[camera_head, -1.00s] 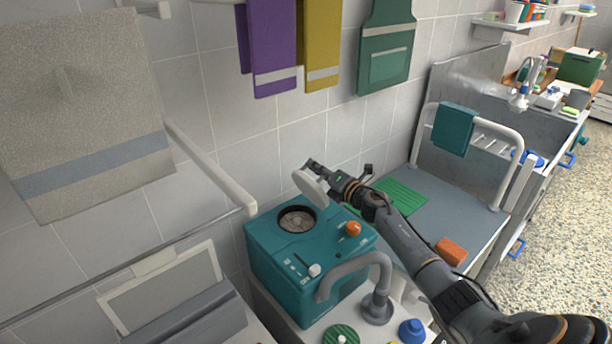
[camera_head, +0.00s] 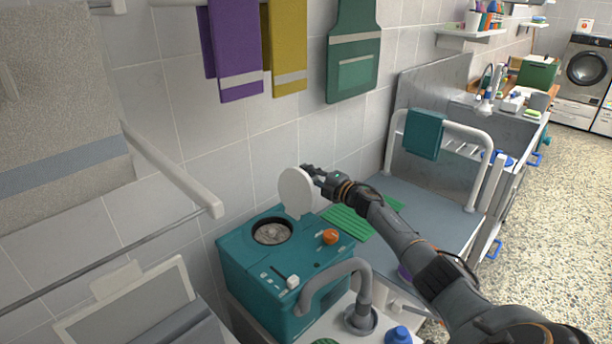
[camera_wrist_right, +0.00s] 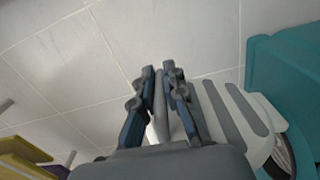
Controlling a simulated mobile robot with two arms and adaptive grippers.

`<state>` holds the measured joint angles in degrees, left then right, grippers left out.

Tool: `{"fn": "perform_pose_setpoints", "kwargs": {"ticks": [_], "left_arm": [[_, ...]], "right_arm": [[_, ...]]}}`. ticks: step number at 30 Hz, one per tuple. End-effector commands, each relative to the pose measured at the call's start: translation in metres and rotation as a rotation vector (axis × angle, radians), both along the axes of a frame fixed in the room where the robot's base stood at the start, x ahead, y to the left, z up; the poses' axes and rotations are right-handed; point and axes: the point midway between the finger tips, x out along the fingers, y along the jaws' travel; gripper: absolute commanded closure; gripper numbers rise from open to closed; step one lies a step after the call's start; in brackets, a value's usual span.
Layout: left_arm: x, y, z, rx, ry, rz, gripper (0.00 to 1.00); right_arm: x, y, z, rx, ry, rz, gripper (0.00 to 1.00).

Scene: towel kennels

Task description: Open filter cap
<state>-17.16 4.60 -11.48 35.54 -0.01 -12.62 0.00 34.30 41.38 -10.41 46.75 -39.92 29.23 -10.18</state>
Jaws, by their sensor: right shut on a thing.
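The filter cap (camera_head: 295,191) is a white round disc. It stands nearly upright beyond the right rim of the round opening (camera_head: 272,231) in the top of the teal machine (camera_head: 265,297). The opening is uncovered, with a grey inside. My right gripper (camera_head: 308,171) is at the cap's upper right edge, shut on it. The hold is partly hidden behind the fingers. My left gripper is out of view.
An orange knob (camera_head: 330,237) and a white knob (camera_head: 292,282) sit on the machine's top. A grey tap (camera_head: 350,275) stands in front on the right. Towels (camera_head: 236,50) hang on the tiled wall behind. A green mat (camera_head: 346,222) lies right of the machine.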

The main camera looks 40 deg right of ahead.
Motion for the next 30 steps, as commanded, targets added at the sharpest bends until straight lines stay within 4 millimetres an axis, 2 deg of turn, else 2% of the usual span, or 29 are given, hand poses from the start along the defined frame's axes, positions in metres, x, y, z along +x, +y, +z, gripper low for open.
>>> {"fn": "perform_pose_setpoints", "kwargs": {"ticks": [13,14,16,17,26,30], "left_arm": [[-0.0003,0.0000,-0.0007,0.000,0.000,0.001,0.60],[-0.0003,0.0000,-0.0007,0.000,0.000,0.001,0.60],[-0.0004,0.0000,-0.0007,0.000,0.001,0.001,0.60],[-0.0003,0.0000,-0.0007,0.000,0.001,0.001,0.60],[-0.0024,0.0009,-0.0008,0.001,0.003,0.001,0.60],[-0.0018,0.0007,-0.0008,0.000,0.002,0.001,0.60]], "right_arm": [[-0.0001,-0.0013,-0.0012,0.005,0.003,-0.001,1.00],[-0.0001,-0.0013,-0.0012,0.005,0.003,-0.001,0.83],[-0.0001,-0.0012,-0.0013,0.006,0.003,-0.001,0.69],[0.0000,-0.0011,-0.0013,0.006,0.003,-0.001,0.66],[-0.0007,-0.0009,-0.0014,0.006,0.002,0.000,0.66],[-0.0081,-0.0024,-0.0026,0.005,0.004,-0.001,0.66]]}}
